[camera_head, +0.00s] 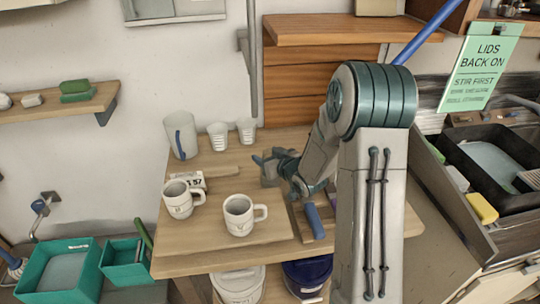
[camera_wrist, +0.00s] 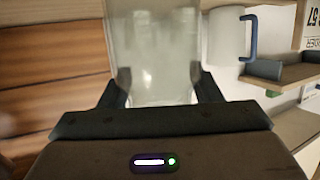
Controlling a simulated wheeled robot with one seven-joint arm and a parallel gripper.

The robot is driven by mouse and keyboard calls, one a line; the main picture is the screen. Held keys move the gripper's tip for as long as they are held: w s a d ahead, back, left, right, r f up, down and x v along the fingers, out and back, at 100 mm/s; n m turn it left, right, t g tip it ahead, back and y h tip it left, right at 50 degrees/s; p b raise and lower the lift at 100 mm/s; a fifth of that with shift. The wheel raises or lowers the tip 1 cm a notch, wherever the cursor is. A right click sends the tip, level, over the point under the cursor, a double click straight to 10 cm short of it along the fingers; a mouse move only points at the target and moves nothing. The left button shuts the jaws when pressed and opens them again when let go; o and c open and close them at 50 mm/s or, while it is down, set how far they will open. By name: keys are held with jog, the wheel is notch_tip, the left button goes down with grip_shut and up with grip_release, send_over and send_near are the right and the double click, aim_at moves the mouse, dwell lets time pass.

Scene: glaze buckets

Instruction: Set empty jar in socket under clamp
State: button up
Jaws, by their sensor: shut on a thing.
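My gripper (camera_wrist: 160,88) is shut on a clear, cloudy-looking jar (camera_wrist: 155,45) in the wrist view, with one dark finger on each side of its lower part. The jar looks empty. In the head view my gripper (camera_head: 268,167) is over the back middle of the wooden table (camera_head: 220,252), and the jar is hard to make out there. A wooden board (camera_head: 301,226) with a blue grip (camera_head: 314,220) lies at the table's right, partly behind my arm. I cannot identify the socket or the clamp for certain.
Two white mugs (camera_head: 178,200) (camera_head: 239,217) stand at the front. A pitcher (camera_head: 175,140) with a blue handle and two small cups (camera_head: 217,136) (camera_head: 246,130) stand at the back. A printed card (camera_head: 188,177) is near the mugs. Lidded buckets (camera_head: 240,284) are under the table.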

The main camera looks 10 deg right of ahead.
jog(key=shift+f, duration=0.2)
jog(key=o, duration=1.3)
jog(key=shift+r, duration=0.1)
jog(key=shift+r, duration=0.1)
